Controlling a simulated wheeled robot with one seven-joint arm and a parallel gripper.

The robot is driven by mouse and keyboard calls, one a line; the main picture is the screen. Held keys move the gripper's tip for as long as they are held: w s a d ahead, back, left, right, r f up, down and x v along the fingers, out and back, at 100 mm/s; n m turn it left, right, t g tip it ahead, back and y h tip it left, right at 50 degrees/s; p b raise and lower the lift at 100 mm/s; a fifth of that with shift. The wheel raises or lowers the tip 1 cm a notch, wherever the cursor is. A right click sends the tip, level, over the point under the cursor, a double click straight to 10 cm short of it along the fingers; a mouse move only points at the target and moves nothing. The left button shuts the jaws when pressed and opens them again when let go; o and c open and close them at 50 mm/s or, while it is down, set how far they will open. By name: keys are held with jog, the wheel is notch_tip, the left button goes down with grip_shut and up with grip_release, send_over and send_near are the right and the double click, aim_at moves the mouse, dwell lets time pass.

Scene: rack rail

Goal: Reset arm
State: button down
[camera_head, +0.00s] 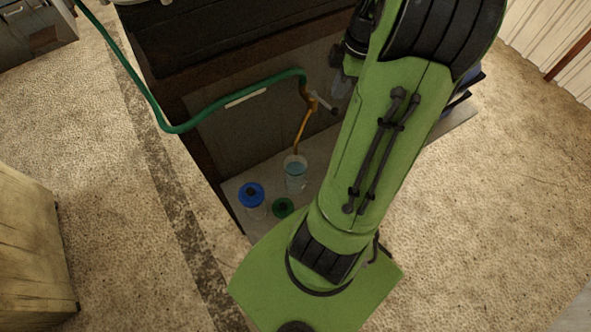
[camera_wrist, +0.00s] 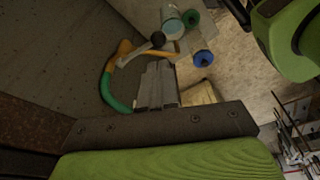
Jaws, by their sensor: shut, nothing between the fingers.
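My green arm (camera_head: 380,130) crosses the head view from the top right to the bottom middle, in front of a dark rack. In the wrist view, my gripper (camera_wrist: 158,66) is shut, with its grey fingers together and nothing between them. I cannot tell how far apart the fingers and the tap are. In the head view I cannot make out my gripper's fingers.
A green hose (camera_head: 235,99) runs to a tap (camera_head: 319,101) in the rack. A clear cup (camera_head: 295,176), a blue-topped container (camera_head: 252,194) and a green round item (camera_head: 283,207) stand on a pale surface (camera_head: 232,188). A wooden cabinet (camera_head: 30,250) stands left; carpet between is clear.

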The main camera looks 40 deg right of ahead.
dwell(0.3)
jog(key=w+a+r+m+h, duration=0.1)
jog(key=a+r+m, duration=0.15)
jog(key=a, duration=0.55)
jog(key=w+a+r+m+h, duration=0.15)
jog(key=a+r, duration=0.25)
jog(key=a, duration=0.4)
jog(key=s+a+r+m+t, duration=0.2)
jog(key=s+a+m+t, duration=0.2)
jog(key=s+a, duration=0.3)
jog(key=shift+s+a+r+m+y+b, duration=0.15)
jog(key=shift+s+a+m+y+b, duration=0.4)
jog(key=shift+a, duration=1.35)
